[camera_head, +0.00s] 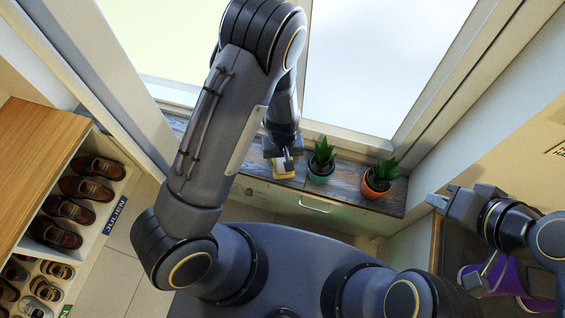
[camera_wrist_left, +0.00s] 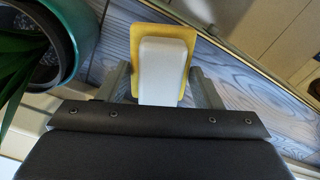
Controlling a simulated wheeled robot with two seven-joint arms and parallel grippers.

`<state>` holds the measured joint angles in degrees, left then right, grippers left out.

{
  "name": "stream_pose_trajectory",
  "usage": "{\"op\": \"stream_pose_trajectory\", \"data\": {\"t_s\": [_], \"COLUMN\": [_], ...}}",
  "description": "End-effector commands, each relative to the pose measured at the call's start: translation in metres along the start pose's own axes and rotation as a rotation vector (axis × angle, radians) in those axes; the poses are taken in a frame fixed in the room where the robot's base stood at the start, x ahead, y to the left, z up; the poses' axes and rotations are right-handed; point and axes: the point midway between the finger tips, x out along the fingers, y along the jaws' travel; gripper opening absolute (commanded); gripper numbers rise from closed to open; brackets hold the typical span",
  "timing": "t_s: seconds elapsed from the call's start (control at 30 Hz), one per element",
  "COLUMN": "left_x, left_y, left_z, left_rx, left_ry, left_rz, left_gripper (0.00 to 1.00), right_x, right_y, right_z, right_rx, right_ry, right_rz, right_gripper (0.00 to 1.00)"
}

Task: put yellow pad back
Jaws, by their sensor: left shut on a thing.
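The yellow pad (camera_head: 284,174) is at the window sill, left of the two potted plants. In the left wrist view, the yellow pad (camera_wrist_left: 136,45) has a white block-shaped part (camera_wrist_left: 162,65) on it, between my fingers. My left gripper (camera_head: 283,160) is shut on the pad from above; its fingers also show in the left wrist view (camera_wrist_left: 158,88). I cannot tell whether the pad touches the sill. My right gripper (camera_head: 436,201) is at the right, well away from the pad; its finger gap is not clear.
A teal-potted plant (camera_head: 321,162) stands close right of the pad, with an orange-potted plant (camera_head: 378,181) beyond it on the wooden sill (camera_head: 345,188). A shoe cubby (camera_head: 107,205) stands at left. A purple object (camera_head: 510,282) is below my right arm.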

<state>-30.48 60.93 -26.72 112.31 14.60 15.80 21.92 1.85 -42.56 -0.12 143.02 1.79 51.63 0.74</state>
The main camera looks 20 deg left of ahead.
Motion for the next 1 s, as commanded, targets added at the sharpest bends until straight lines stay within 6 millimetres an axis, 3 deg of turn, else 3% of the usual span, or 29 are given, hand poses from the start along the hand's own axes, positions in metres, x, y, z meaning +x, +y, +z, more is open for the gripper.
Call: {"op": "stream_pose_trajectory", "data": {"t_s": [0.03,0.1,0.47,0.5,0.63,1.0], "left_x": [0.014,0.022,0.025,0.024,0.024,0.017], "left_y": [-0.001,-0.001,-0.001,0.000,-0.001,0.000], "left_z": [0.002,0.001,0.001,0.001,0.001,0.001], "left_rx": [0.000,0.000,0.000,0.000,0.000,0.000], "left_ry": [-0.005,-0.003,-0.002,-0.002,-0.002,-0.001], "left_rz": [-0.004,-0.002,-0.001,-0.001,-0.001,0.000], "left_gripper": [0.41,0.41,0.41,0.63,0.80,0.81], "right_x": [0.007,0.009,0.010,0.009,0.009,0.006], "right_y": [0.003,0.004,0.005,0.004,0.004,0.003], "right_z": [0.004,0.005,0.005,0.005,0.005,0.003], "right_rx": [0.000,0.000,0.000,0.000,0.000,0.000], "right_ry": [0.000,0.000,0.000,0.000,0.000,0.000], "right_rz": [0.000,0.000,0.000,0.000,0.000,0.000], "right_gripper": [0.00,0.00,0.00,0.00,0.00,0.00]}}
